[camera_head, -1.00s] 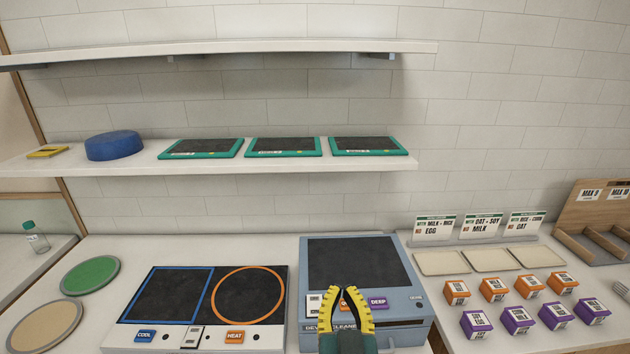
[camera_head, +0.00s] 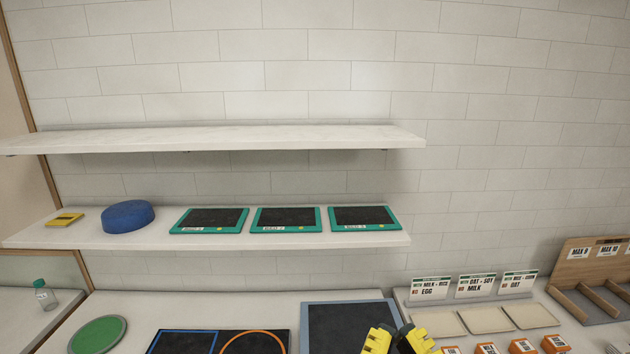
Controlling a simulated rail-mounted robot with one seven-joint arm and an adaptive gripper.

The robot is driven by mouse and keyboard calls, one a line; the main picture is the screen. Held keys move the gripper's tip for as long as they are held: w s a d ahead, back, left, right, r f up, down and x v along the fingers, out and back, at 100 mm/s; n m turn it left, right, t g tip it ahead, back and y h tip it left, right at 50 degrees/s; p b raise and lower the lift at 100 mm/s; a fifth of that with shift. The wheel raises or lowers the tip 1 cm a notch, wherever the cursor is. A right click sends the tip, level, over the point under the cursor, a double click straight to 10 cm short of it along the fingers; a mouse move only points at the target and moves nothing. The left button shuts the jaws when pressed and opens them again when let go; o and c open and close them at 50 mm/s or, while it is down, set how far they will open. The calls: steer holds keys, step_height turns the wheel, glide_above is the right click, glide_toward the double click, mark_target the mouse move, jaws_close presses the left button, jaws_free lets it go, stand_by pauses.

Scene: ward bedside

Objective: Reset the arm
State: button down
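My gripper (camera_head: 398,340) shows only as yellow fingertips at the bottom edge of the head view, in front of the right side of the grey-blue device (camera_head: 350,325) on the counter. A gap shows between the two fingertips, and nothing is seen between them. The rest of my gripper and arm is below the frame.
Two white shelves span the left and middle; the lower shelf (camera_head: 250,241) holds three green-framed dark trays (camera_head: 285,219), a blue round item (camera_head: 128,216) and a yellow item (camera_head: 65,220). Cream trays (camera_head: 484,320), orange blocks (camera_head: 521,346) and a wooden rack (camera_head: 583,282) stand at right.

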step_height(320, 180, up, 4)
steer(key=shift+r+p, duration=0.2)
steer(key=shift+p, duration=0.7)
steer(key=shift+d, duration=0.1)
